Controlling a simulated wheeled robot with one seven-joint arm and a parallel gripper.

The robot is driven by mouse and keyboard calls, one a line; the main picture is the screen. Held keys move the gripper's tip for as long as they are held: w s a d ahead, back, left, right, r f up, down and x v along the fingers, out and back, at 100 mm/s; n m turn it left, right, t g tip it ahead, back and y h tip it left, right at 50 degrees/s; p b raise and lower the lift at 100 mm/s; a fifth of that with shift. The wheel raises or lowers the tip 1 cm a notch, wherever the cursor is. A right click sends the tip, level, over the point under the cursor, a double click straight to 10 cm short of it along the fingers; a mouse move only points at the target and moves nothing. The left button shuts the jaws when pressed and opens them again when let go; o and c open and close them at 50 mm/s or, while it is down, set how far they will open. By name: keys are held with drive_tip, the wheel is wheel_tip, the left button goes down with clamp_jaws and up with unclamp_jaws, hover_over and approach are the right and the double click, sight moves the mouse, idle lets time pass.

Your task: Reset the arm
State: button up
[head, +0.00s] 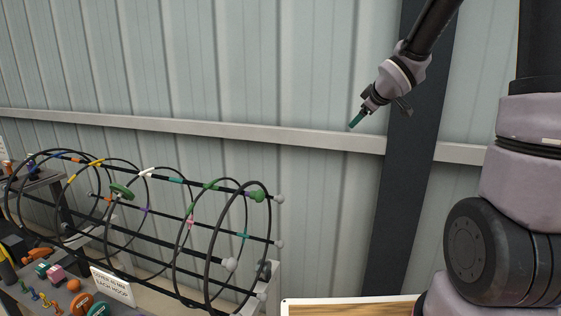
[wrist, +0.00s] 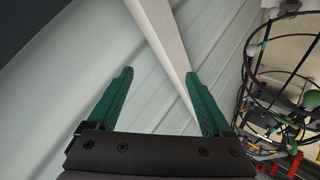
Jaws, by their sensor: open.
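My gripper (head: 356,118) is at the upper right of the head view, raised in front of the corrugated wall and well to the right of the wire cage. It points down and to the left. In the wrist view my gripper (wrist: 158,95) shows two green fingers spread wide apart. Nothing is between them except the view of the wall behind. My arm reaches up out of the top of the head view.
A cage of black hoops and rods (head: 187,222) with coloured clips stands at lower left; it also shows in the wrist view (wrist: 285,85). A sign (head: 111,284) and several coloured parts lie in front. A wooden-topped surface (head: 350,306) is at bottom centre.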

drive_tip(key=s+d+r+m+g+h, duration=0.15)
drive_tip(key=s+r+m, duration=0.25)
drive_tip(key=s, duration=0.4)
drive_tip(key=s+d+r+m+h, duration=0.1)
drive_tip(key=s+d+r+m, duration=0.15)
drive_tip(key=s+m, duration=0.4)
drive_tip(key=s+a+r+m+g+y, duration=0.1)
drive_tip(key=s+a+m+g+y, duration=0.1)
drive_tip(key=s, duration=1.4)
drive_tip(key=shift+s+a+r+m+y, duration=0.2)
drive_tip(key=shift+a+m+y, duration=0.35)
drive_tip(key=shift+a+m, duration=0.5)
drive_tip(key=shift+a, duration=0.15)
idle(0.5)
